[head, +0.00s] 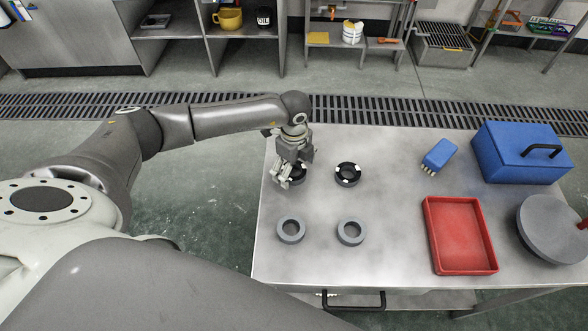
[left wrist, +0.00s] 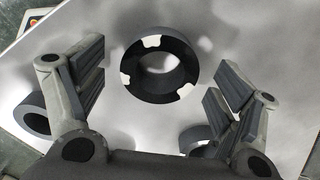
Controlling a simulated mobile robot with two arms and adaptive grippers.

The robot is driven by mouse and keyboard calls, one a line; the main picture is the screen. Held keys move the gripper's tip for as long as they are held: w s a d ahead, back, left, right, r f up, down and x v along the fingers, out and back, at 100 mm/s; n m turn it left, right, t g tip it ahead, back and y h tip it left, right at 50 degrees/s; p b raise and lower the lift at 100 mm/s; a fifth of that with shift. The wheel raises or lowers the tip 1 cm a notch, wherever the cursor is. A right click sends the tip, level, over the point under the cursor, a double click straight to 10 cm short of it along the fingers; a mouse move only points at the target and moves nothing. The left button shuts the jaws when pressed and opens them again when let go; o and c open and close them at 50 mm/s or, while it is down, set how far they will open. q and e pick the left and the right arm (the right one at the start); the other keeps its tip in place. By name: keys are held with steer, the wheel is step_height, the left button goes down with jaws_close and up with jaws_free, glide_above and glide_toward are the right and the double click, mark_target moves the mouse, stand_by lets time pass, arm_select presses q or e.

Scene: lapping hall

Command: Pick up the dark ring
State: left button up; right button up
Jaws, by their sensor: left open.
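Two dark rings with white marks lie flat on the steel table in the head view. One dark ring (head: 301,175) is partly hidden under my left gripper (head: 283,178); the other dark ring (head: 347,183) lies clear to its right. My left gripper is open and empty above the left one. In the left wrist view, a dark ring (left wrist: 136,62) with white marks shows beyond and between the spread fingers of the gripper (left wrist: 158,78), with nothing between the pads. My right gripper is in neither view.
Two grey rings, a left one (head: 282,234) and a right one (head: 342,236), lie nearer on the table (head: 385,215). To the right are a red tray (head: 460,238), a small blue block (head: 438,155), a blue box (head: 510,160) and a round grey plate (head: 550,225).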

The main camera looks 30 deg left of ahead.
arm_select(q)
steer(key=shift+f, duration=0.15)
steer(key=c, duration=1.2)
steer(key=shift+r+b, duration=0.45)
steer(key=shift+r, duration=0.2)
steer(key=shift+w+r+b, duration=0.1)
steer(key=shift+r+b, duration=0.35)
steer(key=shift+r, duration=0.3)
steer(key=s+d+r+b, duration=0.1)
steer(key=s+d+r, duration=0.1)
steer(key=s+r, duration=0.1)
steer(key=s+d+r+b, duration=0.1)
steer(key=s+d+r, duration=0.1)
steer(key=s+r, duration=0.2)
steer(key=s+d+r+b, duration=0.1)
steer(key=s+d+r, duration=0.1)
steer(key=s, duration=0.3)
steer(key=shift+s+d+r, duration=0.1)
steer(key=shift+s+r, duration=0.25)
steer(key=shift+r, duration=0.3)
